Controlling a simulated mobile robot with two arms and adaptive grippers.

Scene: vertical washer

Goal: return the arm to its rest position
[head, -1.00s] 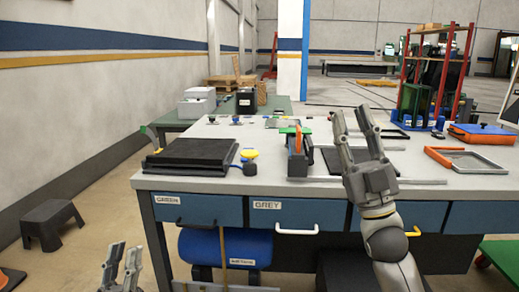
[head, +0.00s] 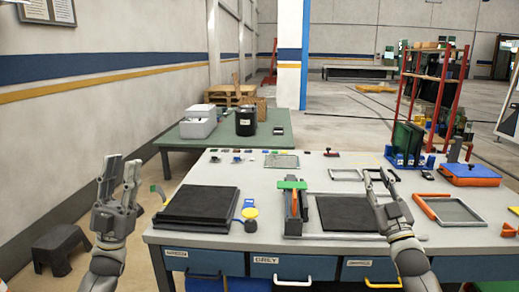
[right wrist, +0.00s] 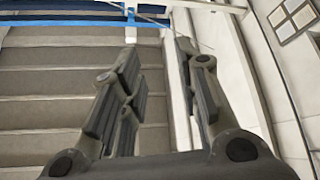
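My left gripper (head: 122,160) is raised at the left of the head view, fingers up, beside the left end of the workbench (head: 300,249). Its fingers are apart with nothing between them. My right gripper (head: 378,176) is over the front right part of the bench, fingers pointing up and away. It is open and empty; its two spread fingers also show in the right wrist view (right wrist: 158,65). It partly hides a black panel (head: 343,214) behind it. I cannot tell its exact height above the bench.
A black flat case (head: 200,205), a green-and-orange tool in a fixture (head: 293,200) and an orange-edged frame (head: 452,210) lie on the bench. A red rack (head: 433,90) stands behind. A stool (head: 60,248) is on the floor at left.

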